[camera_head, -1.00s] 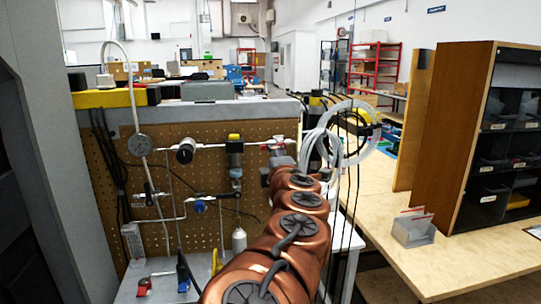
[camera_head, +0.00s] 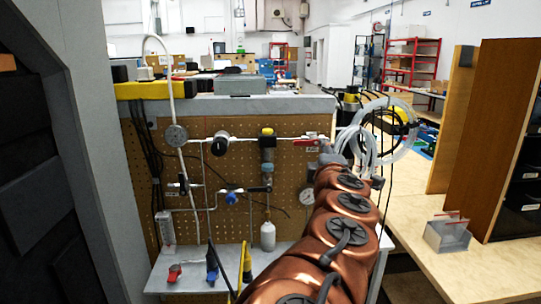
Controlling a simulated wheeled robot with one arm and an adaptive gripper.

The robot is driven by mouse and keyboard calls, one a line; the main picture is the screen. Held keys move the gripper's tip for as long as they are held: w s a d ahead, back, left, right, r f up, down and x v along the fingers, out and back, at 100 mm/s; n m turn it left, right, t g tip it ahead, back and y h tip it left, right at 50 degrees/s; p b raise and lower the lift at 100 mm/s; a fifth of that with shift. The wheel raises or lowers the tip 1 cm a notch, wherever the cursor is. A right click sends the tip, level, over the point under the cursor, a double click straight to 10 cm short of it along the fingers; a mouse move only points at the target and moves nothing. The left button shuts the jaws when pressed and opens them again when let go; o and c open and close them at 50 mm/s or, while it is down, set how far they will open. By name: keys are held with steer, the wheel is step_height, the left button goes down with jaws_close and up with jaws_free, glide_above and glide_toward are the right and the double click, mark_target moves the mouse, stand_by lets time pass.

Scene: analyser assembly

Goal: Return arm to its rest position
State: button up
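My copper-coloured arm reaches from the bottom edge up and away towards the right end of a pegboard panel (camera_head: 285,215). Only small grey parts show at the arm's far end, and I cannot make out my gripper's fingers there. I cannot tell whether it is open or shut, or whether it holds anything.
Coiled clear tubing (camera_head: 405,135) and black cables hang right of the arm's end. A wooden table (camera_head: 470,270) with a small clear bin (camera_head: 447,234) and a wooden shelf unit (camera_head: 492,140) stand at right. A tall grey cabinet (camera_head: 75,110) closes off the left.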

steer(key=s+d+m+g+h+p, duration=0.1)
steer(key=s+d+m+g+h, duration=0.4)
steer(key=d+m, duration=0.5)
steer(key=s+d+f+m+g+p, duration=0.2)
steer(key=s+d+f+m+g, duration=0.25)
steer(key=s+f, duration=0.35)
steer(key=s+a+f+g+y+p, duration=0.1)
steer(key=s+a+f+g+y, duration=0.1)
steer(key=s, duration=0.7)
steer(key=s+a+f+g+y+p, duration=0.2)
steer(key=s+a+f+g, duration=0.2)
steer(key=s, duration=0.5)
steer(key=s+a+f+m+g+y+p, duration=0.1)
steer(key=s+a+f+g+y, duration=0.2)
steer(key=s+a+f, duration=0.3)
steer(key=s+a+g, duration=0.1)
steer(key=s, duration=0.3)
steer(key=shift+a, duration=0.35)
